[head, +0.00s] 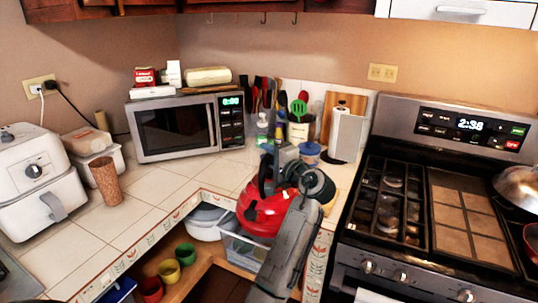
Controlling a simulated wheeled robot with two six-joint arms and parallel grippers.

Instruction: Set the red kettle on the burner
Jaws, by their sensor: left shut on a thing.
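The red kettle (260,214) with a black handle is near the middle of the head view, in front of the counter's inner corner. My left gripper (272,168) is shut on the kettle at its handle, and my forearm and wrist cover the kettle's right side. The fingertips are partly hidden. The kettle looks upright, and I cannot tell if it touches the counter edge. The stove (445,185) stands to the right, with dark burner grates (388,205) on its left side. My right gripper is not in view.
A microwave (188,127) stands at the back, with a utensil holder (301,130) and a paper towel roll (347,136) right of it. A pan (520,184) is on the stove's right. Cups (168,271) sit on a shelf below. The left grates look clear.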

